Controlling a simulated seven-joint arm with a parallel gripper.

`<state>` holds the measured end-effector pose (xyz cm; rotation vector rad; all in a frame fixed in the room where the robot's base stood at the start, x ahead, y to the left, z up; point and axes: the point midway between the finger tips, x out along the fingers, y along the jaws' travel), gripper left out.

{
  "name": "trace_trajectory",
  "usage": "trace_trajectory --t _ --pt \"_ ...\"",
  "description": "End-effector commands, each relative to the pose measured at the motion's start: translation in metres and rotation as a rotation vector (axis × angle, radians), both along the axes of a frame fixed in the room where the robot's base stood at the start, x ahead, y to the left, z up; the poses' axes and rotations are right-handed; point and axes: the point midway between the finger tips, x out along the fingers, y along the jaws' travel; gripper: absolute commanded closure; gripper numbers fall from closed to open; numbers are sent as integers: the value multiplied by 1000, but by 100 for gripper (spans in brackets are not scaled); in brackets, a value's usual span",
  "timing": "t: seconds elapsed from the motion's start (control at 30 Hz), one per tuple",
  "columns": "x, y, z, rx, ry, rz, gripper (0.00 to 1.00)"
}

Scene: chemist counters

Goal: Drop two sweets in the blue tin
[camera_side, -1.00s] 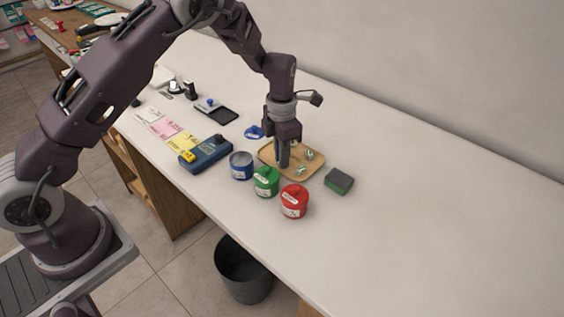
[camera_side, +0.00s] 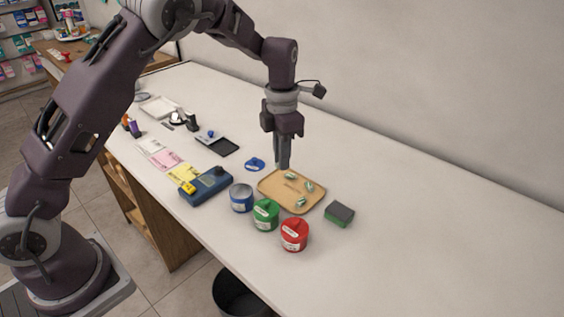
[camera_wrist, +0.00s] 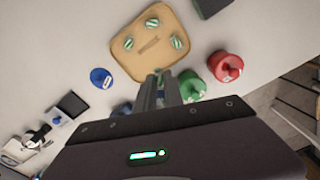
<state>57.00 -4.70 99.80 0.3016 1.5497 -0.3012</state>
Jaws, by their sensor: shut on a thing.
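My gripper (camera_side: 283,166) points straight down above the left back edge of the wooden tray (camera_side: 274,187). Its fingers are shut on a sweet, mostly hidden between the tips, which also show in the wrist view (camera_wrist: 158,76). Three green-and-white striped sweets (camera_side: 309,187) lie apart on the tray; they also show in the wrist view (camera_wrist: 128,43). The blue tin (camera_side: 241,199) stands lidless, front left of the tray. In the wrist view the fingers partly hide it. A blue lid (camera_side: 255,164) lies on the counter behind the tin.
A lidded green tin (camera_side: 265,215) and a lidded red tin (camera_side: 294,235) stand in a row right of the blue one. A green-and-black sponge (camera_side: 339,214) lies right of the tray. The counter's right side is clear.

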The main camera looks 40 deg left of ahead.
Motion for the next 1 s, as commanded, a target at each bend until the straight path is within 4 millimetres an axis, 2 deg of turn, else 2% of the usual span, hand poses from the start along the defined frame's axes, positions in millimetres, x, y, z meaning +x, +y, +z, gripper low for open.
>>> trace_trajectory --t 0.1,0.17,0.4,0.5,0.8,1.0 --pt "-2 1 0 0 0 1 100" --pt "-10 7 2 -1 1 6 100" --pt "-72 35 7 -2 1 7 100" --pt "-85 39 3 -1 1 2 100" --pt "-86 40 -39 -1 4 2 100" --pt "-86 39 -53 0 2 1 100"
